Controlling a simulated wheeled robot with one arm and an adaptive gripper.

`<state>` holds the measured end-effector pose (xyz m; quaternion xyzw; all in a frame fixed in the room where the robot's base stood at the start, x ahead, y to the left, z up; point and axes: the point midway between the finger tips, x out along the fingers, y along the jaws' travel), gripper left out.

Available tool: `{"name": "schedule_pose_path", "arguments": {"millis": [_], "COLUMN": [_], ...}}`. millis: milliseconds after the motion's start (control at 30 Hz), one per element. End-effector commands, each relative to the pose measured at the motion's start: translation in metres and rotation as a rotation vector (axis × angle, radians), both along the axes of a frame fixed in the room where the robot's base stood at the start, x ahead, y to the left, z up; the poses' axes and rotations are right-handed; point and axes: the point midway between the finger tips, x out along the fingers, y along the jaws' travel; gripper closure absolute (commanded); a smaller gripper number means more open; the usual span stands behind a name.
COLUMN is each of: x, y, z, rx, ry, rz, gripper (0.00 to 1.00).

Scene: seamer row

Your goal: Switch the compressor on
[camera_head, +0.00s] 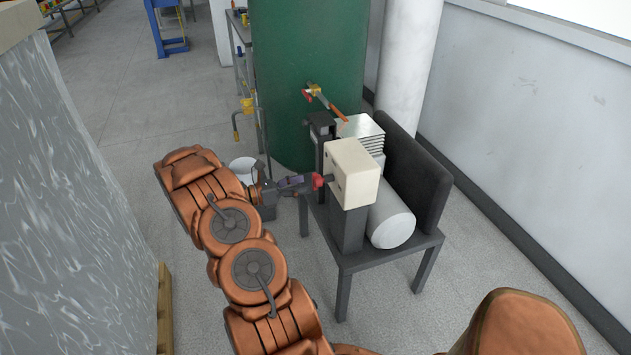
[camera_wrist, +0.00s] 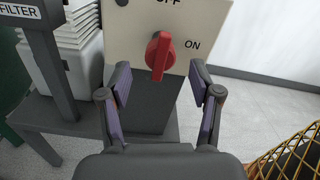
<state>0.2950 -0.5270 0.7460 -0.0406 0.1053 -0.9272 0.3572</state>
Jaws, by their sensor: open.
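The compressor, with a pale tank (camera_head: 391,224) and a finned block (camera_head: 364,134), sits on a dark stand in the head view. Its cream switch box (camera_head: 352,172) is mounted on a dark post at the front. A red rotary knob (camera_wrist: 160,54) is on the box's face, with "OFF" above it and "ON" to its right. The knob's grip is nearly vertical, in line with "OFF". The knob also shows in the head view (camera_head: 317,181). My gripper (camera_wrist: 160,75) is open, its two fingers on either side of the knob, with visible gaps and nothing held.
A dark post with a "FILTER" label (camera_wrist: 18,10) stands left of the box in the wrist view. A large green tank (camera_head: 300,60) with a valve (camera_head: 315,91) stands behind. A white wall is at the right; a grey block (camera_head: 70,200) is at the left.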

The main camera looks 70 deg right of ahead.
Motion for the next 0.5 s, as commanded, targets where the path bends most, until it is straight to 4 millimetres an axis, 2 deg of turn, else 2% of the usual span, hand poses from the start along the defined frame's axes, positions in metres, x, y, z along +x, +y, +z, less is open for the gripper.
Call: {"name": "schedule_pose_path", "arguments": {"millis": [200,500], "x": [-0.025,-0.038], "y": [-0.021,-0.033], "z": [0.001,0.000], "rx": [-0.001,-0.001], "ry": [0.002,-0.001], "rz": [-0.004,-0.001], "gripper": [0.36,0.36]}}
